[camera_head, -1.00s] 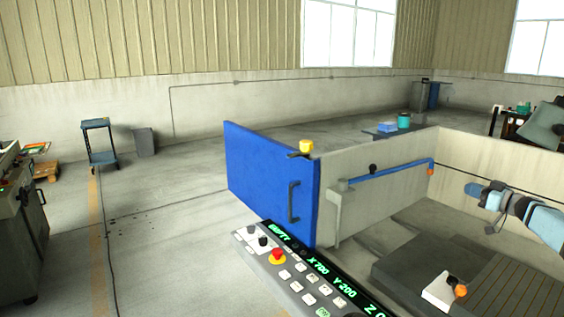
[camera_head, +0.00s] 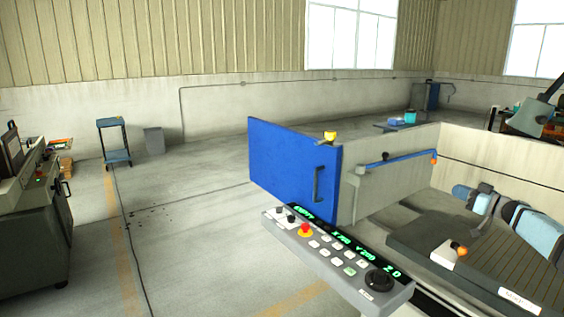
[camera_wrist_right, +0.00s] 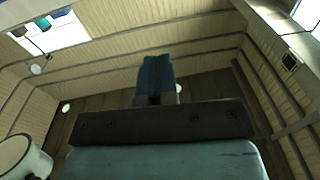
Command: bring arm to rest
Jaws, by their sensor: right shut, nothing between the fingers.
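My right gripper (camera_head: 460,192) shows at the right of the head view, over the open machine tank and above its dark table. Its blue fingers are shut with nothing between them. My light blue right arm comes in from the right edge. In the right wrist view the shut fingers (camera_wrist_right: 157,80) stand up past a dark crossbar, with beams and ribbed cladding around them. My left gripper is in neither view.
The machine's blue door (camera_head: 290,160) stands open beside the tank. Its control panel (camera_head: 340,258) juts out in front. A dark machine (camera_head: 35,235) stands at the left, with a small blue trolley (camera_head: 116,155) behind.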

